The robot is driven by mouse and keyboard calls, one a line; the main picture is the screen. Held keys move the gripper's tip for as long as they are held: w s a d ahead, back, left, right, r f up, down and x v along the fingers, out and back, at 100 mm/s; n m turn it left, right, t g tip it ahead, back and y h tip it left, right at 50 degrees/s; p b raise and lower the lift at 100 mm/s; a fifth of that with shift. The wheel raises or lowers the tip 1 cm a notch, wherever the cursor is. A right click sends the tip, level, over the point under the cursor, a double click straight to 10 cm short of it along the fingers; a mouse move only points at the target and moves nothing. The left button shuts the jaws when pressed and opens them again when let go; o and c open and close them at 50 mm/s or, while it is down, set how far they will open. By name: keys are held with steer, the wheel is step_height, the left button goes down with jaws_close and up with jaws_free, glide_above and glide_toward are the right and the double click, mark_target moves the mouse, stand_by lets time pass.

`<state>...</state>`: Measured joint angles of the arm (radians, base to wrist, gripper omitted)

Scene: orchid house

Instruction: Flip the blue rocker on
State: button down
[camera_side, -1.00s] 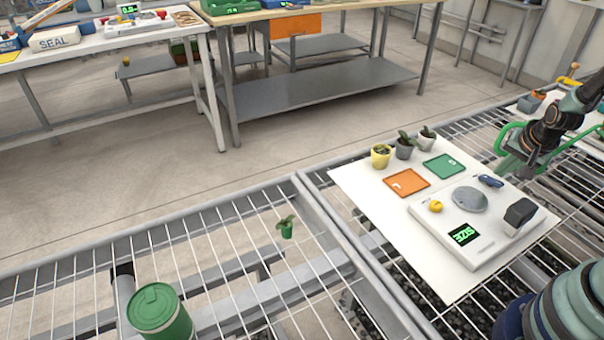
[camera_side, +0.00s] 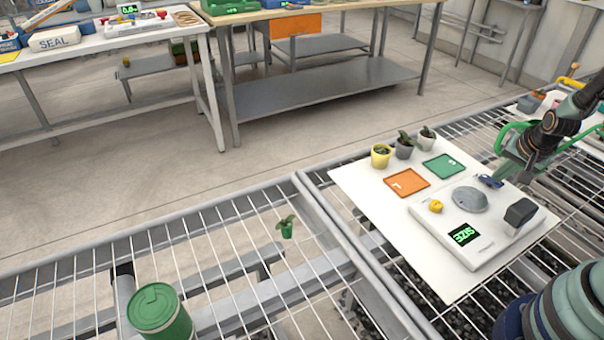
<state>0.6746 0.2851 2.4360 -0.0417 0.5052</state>
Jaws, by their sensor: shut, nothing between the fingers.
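The blue rocker (camera_side: 488,181) is a small dark blue piece at the back right of the raised white panel (camera_side: 440,238). Its tilt is too small to tell. My gripper (camera_side: 501,174) is shut and empty, pointing down from the right just beside the rocker. I cannot tell whether the fingertips touch it.
The panel also bears a yellow knob (camera_side: 436,206), a grey disc (camera_side: 470,199), a black block (camera_side: 520,212) and a green-lit display (camera_side: 464,233). Orange (camera_side: 407,181) and green (camera_side: 444,166) trays and small potted plants (camera_side: 381,156) stand behind. Green tubing (camera_side: 510,130) is near my arm.

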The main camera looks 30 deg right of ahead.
mark_target(491, 181)
steer(key=shift+s+f, duration=0.1)
steer(key=shift+f, duration=0.3)
steer(key=shift+r, duration=0.15)
stand_by(0.5)
steer(key=shift+w+r, duration=0.25)
steer(key=shift+r, duration=0.6)
steer(key=shift+w+r, duration=0.25)
steer(key=shift+r, duration=1)
steer(key=shift+w+r, duration=0.25)
steer(key=shift+r, duration=0.95)
steer(key=s+a+r+n+y, duration=0.1)
steer(key=a+r+n, duration=0.5)
steer(key=a, duration=0.5)
steer(key=s+a+r+n+t+y, duration=0.1)
steer(key=a+r+n+y, duration=0.1)
steer(key=a+r+n, duration=0.5)
steer(key=a+r, duration=0.1)
steer(key=a, duration=0.4)
steer(key=shift+a+n+t, duration=0.3)
